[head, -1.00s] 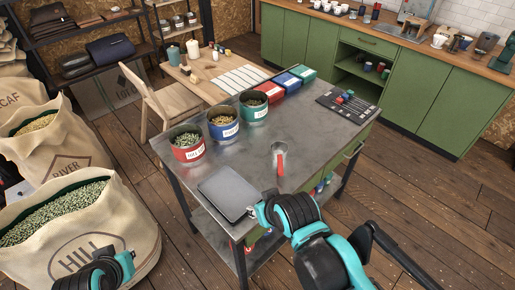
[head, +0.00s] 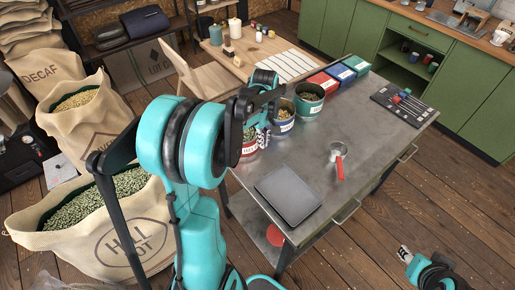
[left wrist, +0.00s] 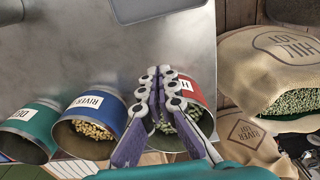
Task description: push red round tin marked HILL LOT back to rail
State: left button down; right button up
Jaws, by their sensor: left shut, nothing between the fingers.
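The red round tin (head: 248,148) stands upright on the grey metal table, first in a row of open bean tins. My left arm hides much of it in the head view. In the left wrist view the red tin (left wrist: 202,90) shows green beans and a white label, mostly covered by my fingers. My left gripper (head: 264,138) is shut and empty, at the red tin's label side; I cannot tell whether it touches. Its fingers (left wrist: 159,78) also show in the left wrist view. My right gripper (head: 404,253) is low, off the table's front; its fingers are unclear. I cannot make out the rail.
The blue tin (head: 283,118) and the green tin (head: 309,101) stand beyond the red one. A dark flat scale (head: 287,194) and a metal cup with red handle (head: 338,155) lie nearer the front. Bean sacks (head: 100,225) stand at left.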

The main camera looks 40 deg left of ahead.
aim_at(245, 140)
pick_arm(q)
notch_tip(245, 140, down, 10)
jog(key=b, duration=0.3)
jog(key=shift+r, duration=0.25)
jog(key=a, duration=0.2)
jog(key=a+b, duration=0.1)
jog(key=shift+w+f, duration=0.25)
jog(key=shift+w, duration=0.1)
jog(key=shift+w+a+r, duration=0.1)
jog(key=shift+w+a, duration=0.05)
jog(key=shift+a, duration=0.25)
jog(key=a, duration=0.2)
jog(key=w+a, duration=0.1)
jog(key=a, duration=0.1)
jog(key=w+a, duration=0.1)
jog(key=a, duration=0.2)
jog(key=shift+a, duration=0.1)
